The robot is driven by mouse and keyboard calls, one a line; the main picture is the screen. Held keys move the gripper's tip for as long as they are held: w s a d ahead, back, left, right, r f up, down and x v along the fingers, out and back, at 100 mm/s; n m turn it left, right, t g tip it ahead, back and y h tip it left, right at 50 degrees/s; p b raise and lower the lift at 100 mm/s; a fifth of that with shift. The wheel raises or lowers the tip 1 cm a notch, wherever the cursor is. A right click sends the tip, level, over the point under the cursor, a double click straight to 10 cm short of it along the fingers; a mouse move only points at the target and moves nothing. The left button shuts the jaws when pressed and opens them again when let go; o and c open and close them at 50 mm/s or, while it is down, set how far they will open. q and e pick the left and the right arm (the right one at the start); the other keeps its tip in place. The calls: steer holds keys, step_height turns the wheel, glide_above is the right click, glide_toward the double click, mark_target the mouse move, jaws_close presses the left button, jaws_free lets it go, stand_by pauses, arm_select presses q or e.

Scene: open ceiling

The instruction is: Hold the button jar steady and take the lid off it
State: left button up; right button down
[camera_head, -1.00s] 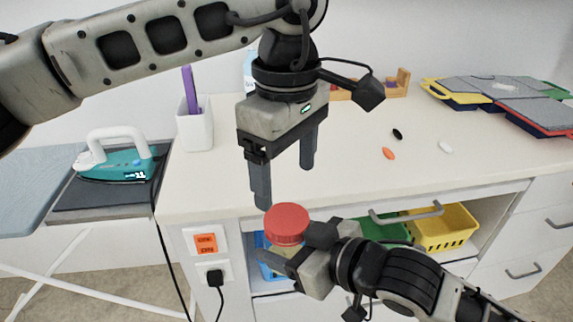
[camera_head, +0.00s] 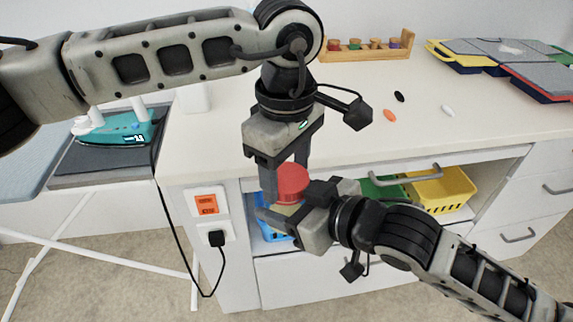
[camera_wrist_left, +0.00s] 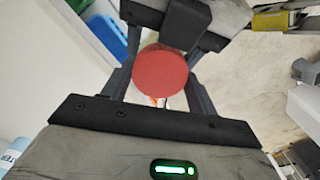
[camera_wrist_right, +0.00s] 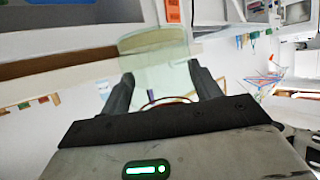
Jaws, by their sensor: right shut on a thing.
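My left gripper (camera_head: 284,184) points down from above, with one finger on each side of the lid. In the left wrist view the red lid (camera_wrist_left: 160,75) lies between the open fingers, with small gaps showing. The lid sits on the jar. Most of the jar body is hidden by my right gripper in the head view.
The white counter (camera_head: 350,125) carries several small loose pieces, a wooden peg toy (camera_head: 365,48) and flat cases (camera_head: 500,60). A teal iron (camera_head: 122,130) stands at the left, its cord hanging down.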

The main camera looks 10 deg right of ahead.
arm_select(q)
steer(key=shift+c, duration=1.1)
steer(key=shift+n, duration=1.4)
steer(key=shift+r, duration=0.15)
steer(key=shift+r, duration=1)
